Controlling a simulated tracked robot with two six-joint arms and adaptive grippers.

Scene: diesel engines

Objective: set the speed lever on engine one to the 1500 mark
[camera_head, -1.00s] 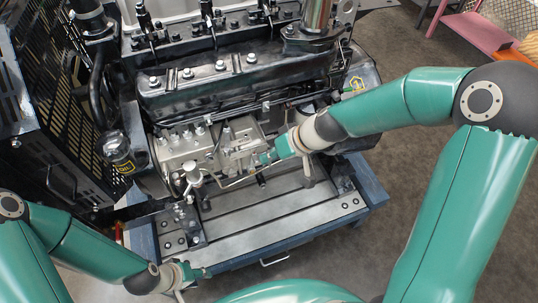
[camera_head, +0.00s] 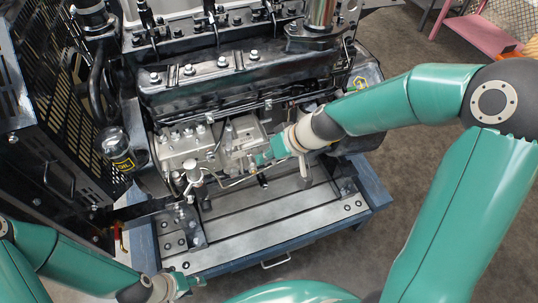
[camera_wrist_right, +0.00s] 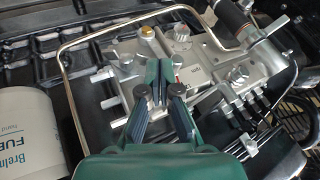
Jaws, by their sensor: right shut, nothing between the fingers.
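Engine one (camera_head: 215,75) is a dark engine with a yellow number 1 mark (camera_head: 360,84) on its right end. A grey metal pump and governor housing (camera_head: 185,152) sits low on its near side. My right gripper (camera_head: 257,160) is at the right end of this housing. In the right wrist view its shut, empty fingers (camera_wrist_right: 163,68) point at the housing (camera_wrist_right: 125,70), beside a small engraved plate (camera_wrist_right: 197,74). I cannot clearly pick out the speed lever or the 1500 mark; the fingers cover part of the housing. My left gripper (camera_head: 200,282) is low, away from the engine; its jaws are too small to judge.
A thin metal pipe (camera_wrist_right: 72,45) loops around the housing. A white fuel filter (camera_wrist_right: 28,125) is at left in the wrist view. A black grille (camera_head: 50,110) and an oil cap (camera_head: 118,150) stand left of the housing.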

